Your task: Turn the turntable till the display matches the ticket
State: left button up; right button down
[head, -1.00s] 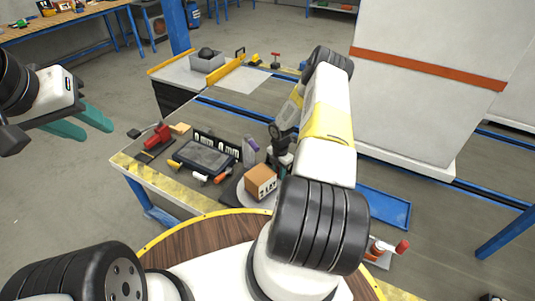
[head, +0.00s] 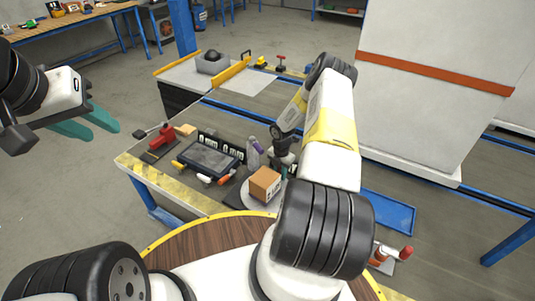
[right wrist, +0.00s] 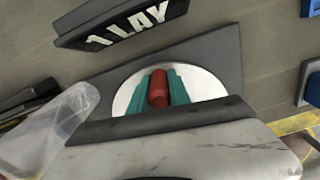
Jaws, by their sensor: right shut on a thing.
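The turntable (head: 250,203) is a pale round disc at the near table edge in the head view, with a brown box (head: 265,184) on it. Black panels (head: 220,146) with white characters, too small to read, stand behind a dark tablet-like screen (head: 210,160). I cannot tell which is the display or the ticket. In the right wrist view, my right gripper (right wrist: 158,82) has teal fingers shut on a red peg (right wrist: 158,90) in front of a silvery disc (right wrist: 207,85). Its fingers are mostly hidden in the head view. My left gripper (head: 104,131) is open and empty, off the table.
A red tool (head: 162,135) lies at the table's left, with several small tools by the screen. A blue tray (head: 388,212) lies right of my right arm. A grey bin (head: 212,64) is at the back. A dark sign (right wrist: 115,25) reads "1 LAY" in the right wrist view.

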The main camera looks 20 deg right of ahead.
aim_at(280, 167)
jog(key=c, duration=1.2)
grip_release()
jog(key=shift+r, duration=0.1)
notch_tip(280, 167, up, 8)
jog(key=shift+f, duration=0.15)
